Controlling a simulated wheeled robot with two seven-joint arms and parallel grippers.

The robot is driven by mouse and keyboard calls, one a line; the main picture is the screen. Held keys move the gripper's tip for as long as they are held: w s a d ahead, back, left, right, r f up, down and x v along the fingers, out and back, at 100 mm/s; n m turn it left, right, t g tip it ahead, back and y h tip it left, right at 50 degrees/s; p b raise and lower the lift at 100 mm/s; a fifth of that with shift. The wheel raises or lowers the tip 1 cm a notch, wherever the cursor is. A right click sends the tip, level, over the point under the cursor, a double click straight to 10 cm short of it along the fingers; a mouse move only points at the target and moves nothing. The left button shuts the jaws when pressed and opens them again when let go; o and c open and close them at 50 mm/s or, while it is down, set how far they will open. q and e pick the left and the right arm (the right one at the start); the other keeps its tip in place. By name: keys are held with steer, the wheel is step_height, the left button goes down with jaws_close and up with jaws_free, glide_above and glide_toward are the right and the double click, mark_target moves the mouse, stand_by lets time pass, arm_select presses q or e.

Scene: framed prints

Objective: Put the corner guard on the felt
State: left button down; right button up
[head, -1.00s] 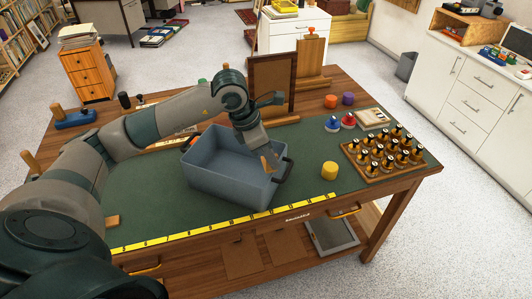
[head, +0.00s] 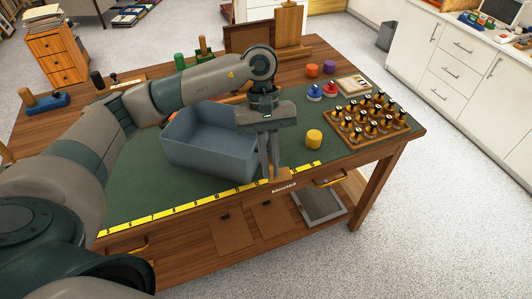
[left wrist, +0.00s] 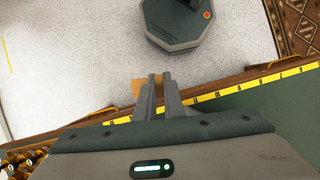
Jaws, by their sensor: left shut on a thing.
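My left gripper (head: 270,172) points down at the front edge of the table, just right of the grey-blue bin. It is shut on a small tan corner guard (head: 282,174), held over or close to the yellow ruler strip; the exact height is hard to tell. In the left wrist view the corner guard (left wrist: 137,88) shows beside the fingers (left wrist: 158,78), partly hidden by them. The dark green felt (head: 145,190) covers much of the tabletop and also shows in the left wrist view (left wrist: 285,115). My right gripper is not in view.
The bin (head: 210,150) stands on the felt left of my gripper. A yellow cylinder (head: 313,139) stands to the right, then a wooden rack (head: 367,124) of several dark-topped bottles. The ruler strip (head: 200,201) runs along the front edge. Felt is bare at front left.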

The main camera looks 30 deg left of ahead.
arm_select(q)
steer(key=m, duration=0.2)
steer(key=s+d+m+y, duration=0.1)
steer(key=m, duration=0.1)
steer(key=shift+s+g+y, duration=0.2)
steer(key=shift+g+y, duration=0.1)
steer(key=shift+g, duration=0.1)
steer(key=m, duration=0.1)
steer(key=s+m+y, duration=0.1)
steer(key=m, duration=0.2)
steer(key=shift+s+r+b, duration=0.15)
steer(key=shift+r+b, duration=0.1)
steer(key=shift+b, duration=0.15)
steer(key=shift+a, duration=0.1)
